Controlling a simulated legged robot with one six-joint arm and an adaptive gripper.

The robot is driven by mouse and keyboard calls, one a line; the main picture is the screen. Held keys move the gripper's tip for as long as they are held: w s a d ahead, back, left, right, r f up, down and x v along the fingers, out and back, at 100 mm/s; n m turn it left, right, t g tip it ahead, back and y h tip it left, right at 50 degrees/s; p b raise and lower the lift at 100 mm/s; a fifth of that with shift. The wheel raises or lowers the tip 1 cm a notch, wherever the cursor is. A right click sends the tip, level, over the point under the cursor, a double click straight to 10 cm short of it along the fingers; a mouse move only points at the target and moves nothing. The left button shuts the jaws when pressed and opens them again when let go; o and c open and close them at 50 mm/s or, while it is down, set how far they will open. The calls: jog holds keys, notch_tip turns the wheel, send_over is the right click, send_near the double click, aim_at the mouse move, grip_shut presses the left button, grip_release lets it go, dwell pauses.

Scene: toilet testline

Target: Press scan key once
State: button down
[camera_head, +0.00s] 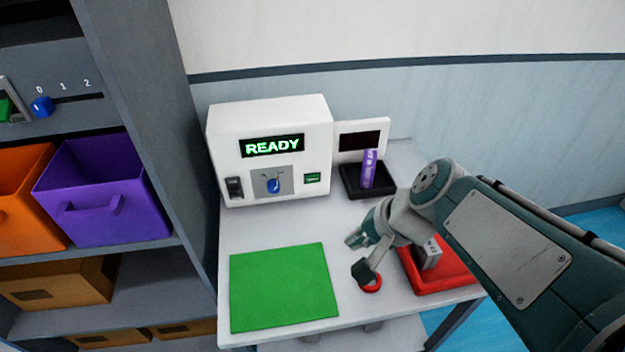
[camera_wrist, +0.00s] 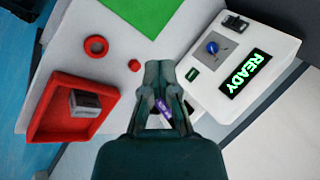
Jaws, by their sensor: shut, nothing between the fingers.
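The white machine (camera_head: 225,125) stands at the back of the table with a lit READY display (camera_head: 272,146). On its front are a black switch (camera_head: 234,187), a blue knob (camera_head: 273,185) and a small green key with lettering too small to read (camera_head: 312,178), possibly the scan key. The green key also shows in the wrist view (camera_wrist: 192,74), right of the fingertips. My gripper (camera_head: 354,240) is shut and empty above the table, in front of the machine and apart from it. The wrist view shows its fingers (camera_wrist: 165,66) together.
A purple item (camera_head: 369,168) stands in a black holder (camera_head: 352,188) beside the machine. A green mat (camera_head: 283,287), a red ring (camera_head: 371,286) and a red tray (camera_head: 455,282) with a grey box (camera_head: 430,254) lie in front. A shelf with bins (camera_head: 105,190) stands left.

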jog(key=w+a+f+m+t+y, duration=0.1)
jog(key=w+f+m, duration=0.4)
jog(key=w+m, duration=0.1)
jog(key=w+a+f+m+t+y, duration=0.1)
jog(key=w+a+f+m+t, duration=0.1)
jog(key=w+f+m, duration=0.4)
jog(key=w+a+f+m+t+y, duration=0.1)
jog(key=w+a+f+m+y, duration=0.1)
jog(key=w+f+m, duration=0.4)
jog(key=shift+w+a+m+t, duration=0.15)
jog(key=shift+w+m, duration=0.5)
jog(key=shift+m, duration=0.45)
jog(key=shift+w+d+m+t, duration=0.15)
jog(key=shift+w+m, duration=0.45)
jog(key=shift+m, duration=0.5)
jog(key=shift+w+f+m, duration=0.2)
jog(key=shift+f+m, duration=0.2)
jog(key=shift+f, duration=0.05)
send_near(307, 183)
jog(key=a+f, duration=0.1)
jog(key=a, duration=0.1)
jog(key=w+a+f, duration=0.1)
jog(key=a+f, duration=0.1)
jog(key=shift+w+f, duration=0.2)
jog(key=shift+w, duration=0.05)
jog(key=shift+w+a, duration=0.15)
jog(key=shift+w, duration=0.5)
jog(key=shift+w+r, duration=0.15)
jog(key=shift+w, duration=0.2)
